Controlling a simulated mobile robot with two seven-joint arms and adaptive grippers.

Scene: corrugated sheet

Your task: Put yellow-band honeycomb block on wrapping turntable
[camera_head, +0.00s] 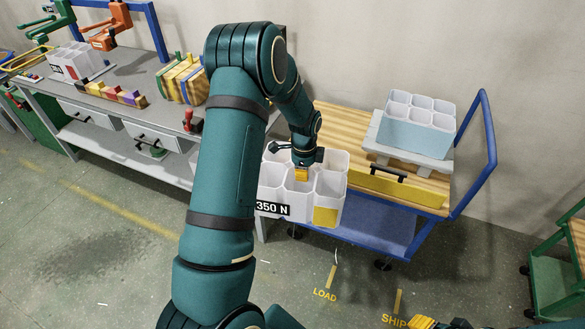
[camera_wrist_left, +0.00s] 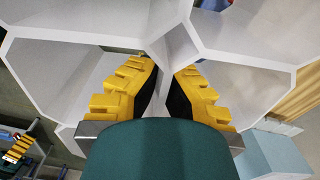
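The white honeycomb block (camera_head: 270,178) has open hexagonal cells, a "350 N" label and a yellow patch low on its right front. It hangs upright in front of the wooden-topped cart, apparently clear of the floor. My left gripper (camera_head: 302,173) reaches down into its top from above. In the left wrist view its yellow fingers (camera_wrist_left: 166,88) lie on either side of a cell wall of the block (camera_wrist_left: 235,88), shut on it; the fingertips are partly hidden. My right gripper (camera_head: 436,323) shows only as yellow and black parts at the bottom edge. I cannot make out the wrapping turntable for certain.
The blue-framed cart (camera_head: 335,125) carries a light-blue honeycomb block (camera_head: 415,138) on a grey support (camera_head: 380,130). A yellow bar with a black handle (camera_head: 395,187) lies along its front. A grey workbench (camera_head: 125,75) stands left, a green cart (camera_head: 555,275) right. Front floor is open.

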